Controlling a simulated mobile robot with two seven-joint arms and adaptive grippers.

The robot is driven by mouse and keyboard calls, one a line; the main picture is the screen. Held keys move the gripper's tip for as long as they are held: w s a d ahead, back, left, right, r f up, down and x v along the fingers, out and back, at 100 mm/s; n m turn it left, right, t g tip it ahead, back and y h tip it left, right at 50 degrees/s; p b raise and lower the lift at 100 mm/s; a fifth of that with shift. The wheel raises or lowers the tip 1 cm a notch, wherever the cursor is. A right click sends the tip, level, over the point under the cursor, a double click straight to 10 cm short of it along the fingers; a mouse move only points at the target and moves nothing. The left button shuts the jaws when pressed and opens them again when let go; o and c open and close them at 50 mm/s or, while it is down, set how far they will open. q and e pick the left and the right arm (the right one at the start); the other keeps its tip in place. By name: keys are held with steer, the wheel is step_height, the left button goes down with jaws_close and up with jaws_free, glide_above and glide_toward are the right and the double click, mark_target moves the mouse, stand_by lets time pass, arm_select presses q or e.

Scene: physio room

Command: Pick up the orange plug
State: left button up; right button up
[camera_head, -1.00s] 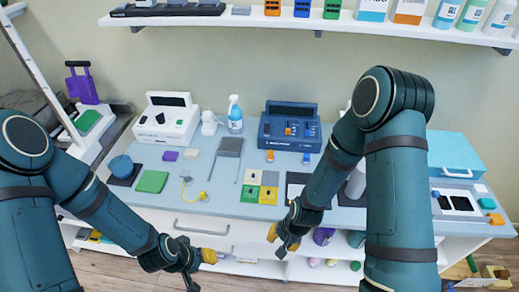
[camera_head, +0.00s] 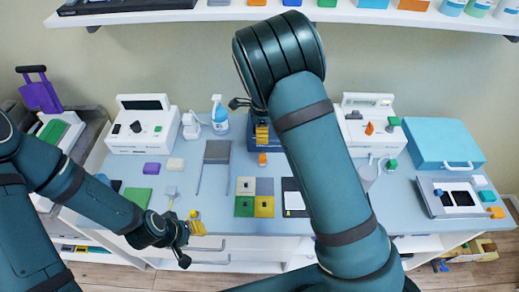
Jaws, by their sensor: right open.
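A small orange piece (camera_head: 262,159), which may be the orange plug, lies on the table just in front of the blue device (camera_head: 251,140). The device is mostly hidden behind my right arm and gripper. My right gripper (camera_head: 262,134) is open, with its yellow fingertips over the front of the device, a little behind the orange piece in the picture. I cannot see anything between its fingers. My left gripper (camera_head: 190,236) is low at the table's front edge, by a small yellow part; its opening is unclear.
White devices (camera_head: 141,124) stand left and right (camera_head: 355,136), the right one with an orange knob-like part (camera_head: 369,128). A spray bottle (camera_head: 220,115), coloured tiles (camera_head: 244,206), a black-framed sheet (camera_head: 294,200) and a blue case (camera_head: 440,143) also occupy the table. A shelf (camera_head: 200,14) runs above.

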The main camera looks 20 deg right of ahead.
glide_above(263, 157)
step_height(263, 157, down, 8)
steer(key=shift+a, duration=0.15)
steer(key=shift+w+f, duration=0.1)
steer(key=shift+f, duration=2.75)
steer(key=shift+o, duration=0.2)
steer(key=c, duration=0.7)
